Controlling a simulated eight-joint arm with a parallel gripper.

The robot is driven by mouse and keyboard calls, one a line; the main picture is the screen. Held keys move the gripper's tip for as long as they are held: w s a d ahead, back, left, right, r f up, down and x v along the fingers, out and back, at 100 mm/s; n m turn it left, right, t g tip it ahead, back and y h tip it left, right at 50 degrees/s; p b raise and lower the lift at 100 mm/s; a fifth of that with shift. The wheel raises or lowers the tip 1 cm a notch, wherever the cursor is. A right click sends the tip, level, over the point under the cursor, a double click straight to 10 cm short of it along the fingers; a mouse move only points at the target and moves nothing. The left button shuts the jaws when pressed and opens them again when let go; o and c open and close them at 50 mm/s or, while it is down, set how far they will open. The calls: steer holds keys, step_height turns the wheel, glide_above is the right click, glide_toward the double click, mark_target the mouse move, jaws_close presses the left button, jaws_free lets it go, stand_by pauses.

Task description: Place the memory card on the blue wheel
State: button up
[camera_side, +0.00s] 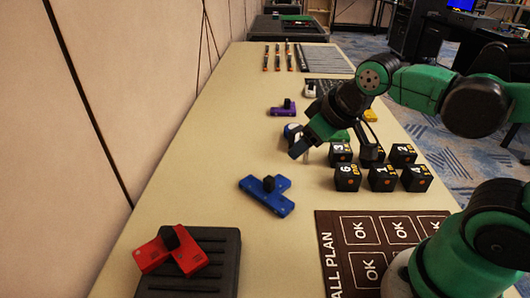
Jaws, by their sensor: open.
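My gripper (335,146) is open, pointing down over the middle of the table, with its fingers spread just behind the numbered black cubes. A small white and blue thing (291,130) is partly hidden by the left finger; I cannot tell whether it is the blue wheel. No memory card can be made out for certain. A blue T-shaped piece with a black knob (281,205) lies in front of the gripper, to the left.
Several numbered black cubes (347,178) stand in rows at the right. A red piece (195,262) rests on a dark ribbed tray (225,278) at front left. A purple piece (280,111) lies farther back. A brown OK panel (333,254) is at front right. The table's left-centre is clear.

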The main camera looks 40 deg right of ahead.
steer(key=shift+o, duration=0.4)
steer(key=shift+s+a+f+m+t+y, duration=0.2)
steer(key=shift+s+a+m+t+y, duration=0.15)
steer(key=shift+m, duration=0.35)
steer(key=shift+d, duration=0.1)
steer(key=w+d+r+n+g+h, duration=0.2)
steer(key=w+d+r+n, duration=0.1)
steer(key=w+n, duration=0.15)
steer(key=n+g+h, duration=0.3)
steer(key=n+g, duration=0.2)
steer(key=n, duration=0.9)
glide_toward(298, 129)
steer(key=shift+m+y, duration=0.25)
steer(key=x, duration=1)
steer(key=shift+d+f, duration=0.2)
steer(key=shift+d, duration=0.2)
jaws_close()
